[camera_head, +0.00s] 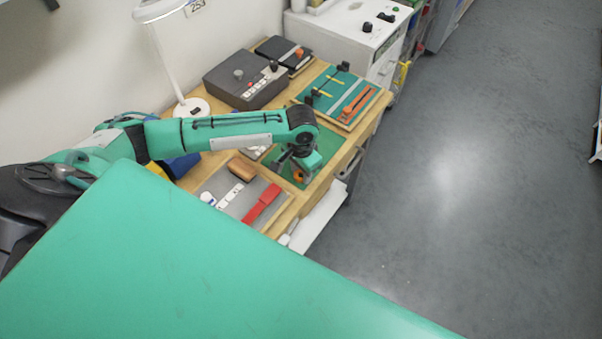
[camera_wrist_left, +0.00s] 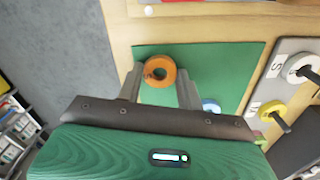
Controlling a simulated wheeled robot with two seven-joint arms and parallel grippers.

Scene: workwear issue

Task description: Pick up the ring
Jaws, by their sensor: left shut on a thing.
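An orange ring (camera_wrist_left: 169,67) lies between the two fingers of my left gripper (camera_wrist_left: 158,82) in the left wrist view, over a green mat (camera_wrist_left: 225,62). The fingers are shut on the ring's sides. In the head view the left gripper (camera_head: 300,170) points down at the green mat (camera_head: 283,172) on the wooden bench, and a bit of the orange ring (camera_head: 298,175) shows beside it. Whether the ring touches the mat is unclear. A blue and white ring (camera_wrist_left: 211,105) shows partly behind the right finger. My right gripper is not in view.
A grey board (camera_wrist_left: 290,75) with white and yellow rings on pegs is beside the mat. In the head view, a grey mat with a red tool (camera_head: 262,203), a dark box (camera_head: 243,82) and a tray with an orange tool (camera_head: 358,103) surround the green mat. Floor (camera_head: 480,190) is clear rightward.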

